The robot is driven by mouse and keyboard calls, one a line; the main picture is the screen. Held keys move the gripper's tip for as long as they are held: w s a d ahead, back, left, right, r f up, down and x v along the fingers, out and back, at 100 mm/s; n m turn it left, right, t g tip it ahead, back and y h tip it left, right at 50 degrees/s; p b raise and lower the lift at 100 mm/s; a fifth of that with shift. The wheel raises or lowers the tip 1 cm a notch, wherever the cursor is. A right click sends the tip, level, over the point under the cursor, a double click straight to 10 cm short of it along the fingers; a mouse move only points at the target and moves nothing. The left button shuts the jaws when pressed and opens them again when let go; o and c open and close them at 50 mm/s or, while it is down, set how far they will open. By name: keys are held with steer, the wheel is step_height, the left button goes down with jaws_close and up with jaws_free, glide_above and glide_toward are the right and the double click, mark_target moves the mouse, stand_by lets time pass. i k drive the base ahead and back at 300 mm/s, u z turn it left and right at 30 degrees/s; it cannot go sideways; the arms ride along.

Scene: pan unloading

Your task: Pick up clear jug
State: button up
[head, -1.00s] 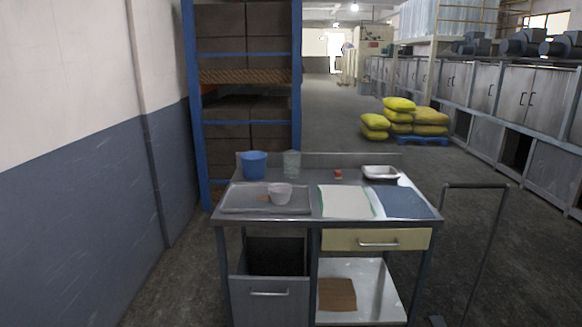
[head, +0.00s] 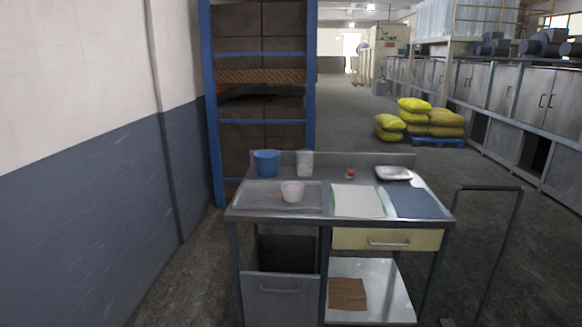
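A clear jug (head: 305,164) stands upright at the back of the metal table (head: 330,172) in the head view. It looks pale and see-through. It stands just right of a blue bucket-like container (head: 267,163). A white cup (head: 292,191) sits in front of the jug on a shallow tray (head: 256,194). My gripper is not in the view.
A white sheet (head: 357,201), a dark blue mat (head: 415,202), a small red item (head: 350,174) and a metal pan (head: 393,173) lie on the table's right half. A drawer (head: 388,239) is below. A cart handle (head: 488,188) stands at right. Open floor lies behind.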

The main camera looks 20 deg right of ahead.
mark_target(304, 158)
steer(key=z, duration=0.6)
steer(key=k, duration=0.15)
steer(key=u, duration=2.2)
steer(key=k, duration=0.15)
steer(key=u, duration=2)
steer(key=k, duration=1.5)
steer(key=z, duration=0.05)
